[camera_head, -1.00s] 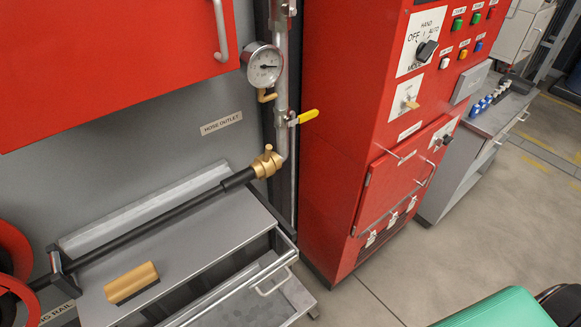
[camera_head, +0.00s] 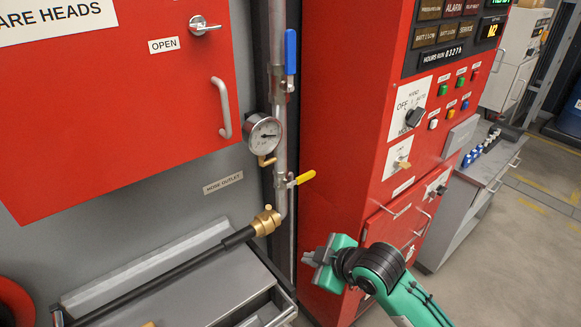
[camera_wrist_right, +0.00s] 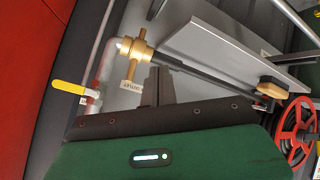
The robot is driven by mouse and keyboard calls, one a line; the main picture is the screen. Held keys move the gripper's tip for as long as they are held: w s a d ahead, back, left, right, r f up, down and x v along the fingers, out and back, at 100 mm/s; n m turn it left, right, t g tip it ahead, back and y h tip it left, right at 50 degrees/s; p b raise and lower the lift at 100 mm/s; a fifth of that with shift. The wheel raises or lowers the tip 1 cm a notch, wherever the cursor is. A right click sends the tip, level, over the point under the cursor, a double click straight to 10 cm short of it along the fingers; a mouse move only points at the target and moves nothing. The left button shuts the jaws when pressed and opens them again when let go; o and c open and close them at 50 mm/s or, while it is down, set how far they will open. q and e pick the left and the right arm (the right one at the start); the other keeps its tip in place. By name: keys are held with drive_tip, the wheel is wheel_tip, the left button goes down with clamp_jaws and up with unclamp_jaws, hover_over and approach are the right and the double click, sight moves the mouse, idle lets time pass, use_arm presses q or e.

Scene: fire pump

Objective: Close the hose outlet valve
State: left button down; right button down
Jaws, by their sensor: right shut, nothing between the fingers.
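The hose outlet valve has a yellow lever (camera_head: 304,177) on the vertical grey pipe, below the gauge. The lever points out to the right, across the pipe. It also shows in the right wrist view, where the yellow lever (camera_wrist_right: 69,87) is at the left. A brass coupling (camera_head: 265,221) joins the pipe's lower end to the black hose (camera_head: 239,237). My right gripper (camera_head: 311,259) is shut and empty, below and apart from the lever, in front of the red cabinet. Its fingers (camera_wrist_right: 158,86) show near the brass coupling in the wrist view. My left gripper is out of view.
A pressure gauge (camera_head: 264,134) and a blue lever (camera_head: 290,51) are on the same pipe higher up. The red control cabinet (camera_head: 340,110) stands close on the right. A grey shelf (camera_head: 200,285) is below the hose. A red hose reel (camera_wrist_right: 298,131) shows in the wrist view.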

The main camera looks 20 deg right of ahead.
drive_tip(key=w+d+r+n+t+y, duration=0.1)
drive_tip(key=r+n, duration=0.4)
drive_tip(key=r, duration=0.8)
drive_tip(key=w+d+r+n+t+y, duration=0.1)
drive_tip(key=w+r+n+t+y, duration=0.1)
drive_tip(key=r, duration=1.1)
drive_tip(key=w+d+r+n+t+y, duration=0.1)
drive_tip(key=w+r+n+y, duration=0.3)
drive_tip(key=r, duration=1)
drive_tip(key=w+n, duration=0.1)
drive_tip(key=n, duration=0.2)
drive_tip(key=shift+w+d+n+t, duration=0.15)
drive_tip(key=shift+w+n+t, duration=0.05)
drive_tip(key=shift+n+t, duration=0.1)
drive_tip(key=shift+w, duration=0.1)
